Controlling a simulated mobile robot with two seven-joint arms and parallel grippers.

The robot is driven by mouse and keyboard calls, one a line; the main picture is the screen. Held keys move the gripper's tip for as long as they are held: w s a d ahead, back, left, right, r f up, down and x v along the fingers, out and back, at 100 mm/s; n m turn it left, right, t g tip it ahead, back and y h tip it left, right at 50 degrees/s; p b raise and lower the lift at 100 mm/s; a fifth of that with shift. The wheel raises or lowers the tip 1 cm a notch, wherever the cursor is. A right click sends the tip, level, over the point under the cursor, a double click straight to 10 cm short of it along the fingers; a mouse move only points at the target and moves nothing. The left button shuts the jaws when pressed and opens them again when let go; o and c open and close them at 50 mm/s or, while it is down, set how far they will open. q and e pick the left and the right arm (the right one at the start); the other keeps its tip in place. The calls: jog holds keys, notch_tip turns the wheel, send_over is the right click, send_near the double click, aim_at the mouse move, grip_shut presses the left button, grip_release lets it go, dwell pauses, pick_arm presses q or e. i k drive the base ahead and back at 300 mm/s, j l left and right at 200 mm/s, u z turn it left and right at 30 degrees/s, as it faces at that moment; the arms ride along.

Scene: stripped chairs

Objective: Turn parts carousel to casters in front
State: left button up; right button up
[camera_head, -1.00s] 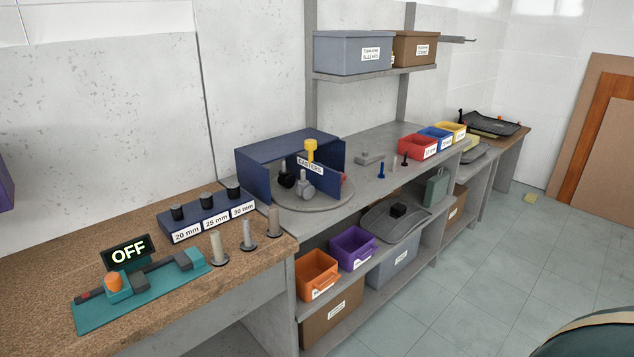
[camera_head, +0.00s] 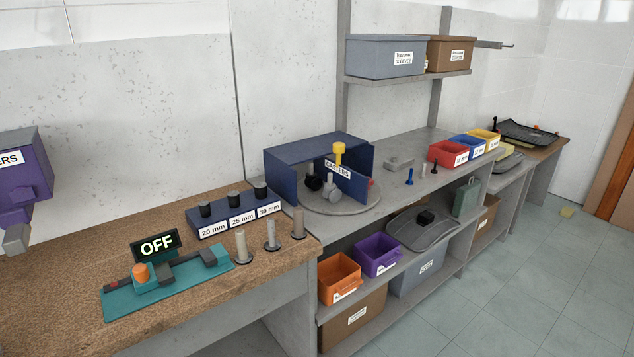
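The parts carousel is a round grey turntable (camera_head: 345,204) partly inside a dark blue housing (camera_head: 312,152) on the grey bench. A yellow knob (camera_head: 339,154) stands up near its middle. A blue divider bears a CASTERS label (camera_head: 337,171) and is angled toward the front right. A black caster (camera_head: 313,182) and a grey caster (camera_head: 331,191) sit on the open front part of the turntable. A small red part (camera_head: 371,184) shows at the right edge of the divider. The housing hides the back of the turntable. Neither of my grippers is in view.
A brown bench (camera_head: 60,282) at left holds a teal fixture (camera_head: 125,301) with an OFF display (camera_head: 155,244), a blue size rack (camera_head: 235,213) and several upright posts. A purple box (camera_head: 22,177) sticks out at far left. Open floor (camera_head: 520,290) lies at right.

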aim_at(355, 198)
jog(key=i+l+u, duration=0.1)
jog(key=l, duration=0.35)
jog(key=i+l+u, duration=0.1)
jog(key=l, duration=0.35)
jog(key=i+l, duration=0.15)
jog(key=l, duration=0.3)
jog(key=j+u, duration=0.05)
